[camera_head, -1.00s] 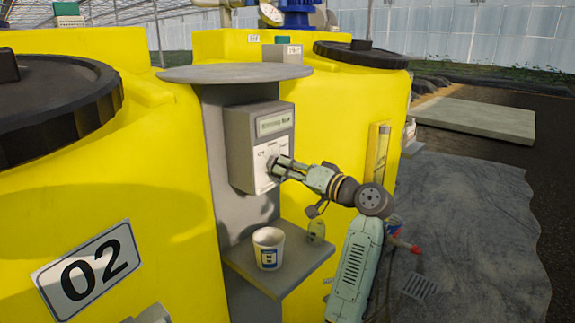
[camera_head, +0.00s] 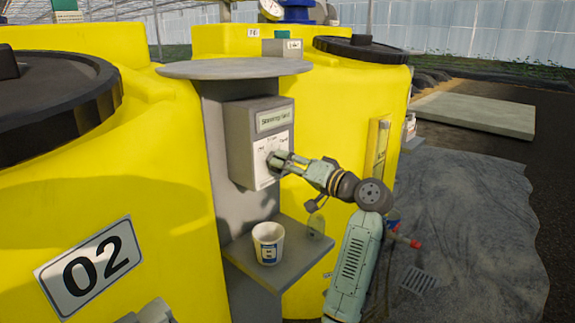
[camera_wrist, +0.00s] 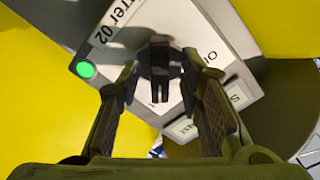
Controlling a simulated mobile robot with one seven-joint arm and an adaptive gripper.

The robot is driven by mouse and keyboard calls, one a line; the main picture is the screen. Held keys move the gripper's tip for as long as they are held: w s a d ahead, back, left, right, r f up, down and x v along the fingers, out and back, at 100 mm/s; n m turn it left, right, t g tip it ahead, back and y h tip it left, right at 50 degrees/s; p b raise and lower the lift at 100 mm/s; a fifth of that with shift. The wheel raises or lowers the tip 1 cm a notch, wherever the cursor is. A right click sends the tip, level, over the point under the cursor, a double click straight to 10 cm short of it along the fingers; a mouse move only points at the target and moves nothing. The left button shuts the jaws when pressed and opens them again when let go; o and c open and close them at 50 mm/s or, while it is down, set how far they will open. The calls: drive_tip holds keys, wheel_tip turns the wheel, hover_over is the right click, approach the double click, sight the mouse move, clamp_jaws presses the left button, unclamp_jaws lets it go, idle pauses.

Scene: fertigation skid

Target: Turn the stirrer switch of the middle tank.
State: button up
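The grey switch box (camera_head: 235,145) with a white front panel is mounted on the grey stand between two yellow tanks. In the wrist view, the black stirrer knob (camera_wrist: 160,68) sits on a white panel labelled "...rrer 02", with a lit green lamp (camera_wrist: 85,69) beside it. My gripper (camera_head: 271,161) is at the panel front and hides the knob in the head view. In the wrist view, my gripper (camera_wrist: 160,75) has its fingers apart, one on each side of the knob. Small gaps seem to show; contact cannot be made out.
The tank marked 02 (camera_head: 150,190) fills the left, and another yellow tank (camera_head: 330,95) stands behind my arm. A round grey top (camera_head: 235,68) overhangs the box. A white cup (camera_head: 268,243) stands on the shelf (camera_head: 285,265) below.

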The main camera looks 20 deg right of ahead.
drive_tip(key=v, duration=1.2)
drive_tip(key=shift+s+d+f, duration=0.1)
idle(0.4)
